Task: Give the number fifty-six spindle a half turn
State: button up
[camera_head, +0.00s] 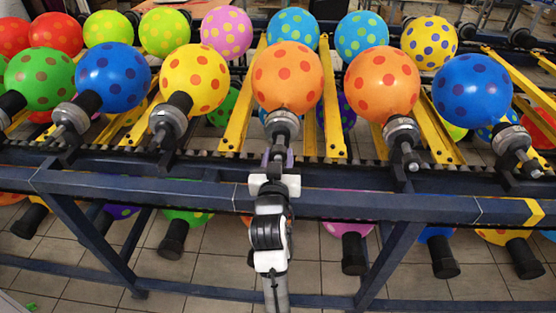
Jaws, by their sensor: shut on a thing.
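My gripper (278,158) is at the middle of the rack, directly below the orange balloon with red dots (287,78). It is shut on the near end of that balloon's spindle (283,124), which has a grey metal collar and a dark neck. The fingers are small here and partly hidden by the white wrist. No number can be read on any spindle, so I cannot tell from a label which one is fifty-six.
Neighbouring spindles carry a yellow balloon (194,80) on the left and another orange balloon (382,84) on the right. A dark blue rail (380,203) runs across in front. Yellow bars (243,100) stand between the spindles. More balloons hang below.

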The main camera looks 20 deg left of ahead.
jog(key=m+b, duration=0.3)
jog(key=m, duration=0.2)
jog(key=shift+d+f, duration=0.1)
jog(key=m+b, duration=0.2)
jog(key=m, duration=0.3)
dwell(0.4)
jog(key=o, duration=1)
jog(key=shift+w, duration=0.1)
jog(key=shift+d, duration=0.1)
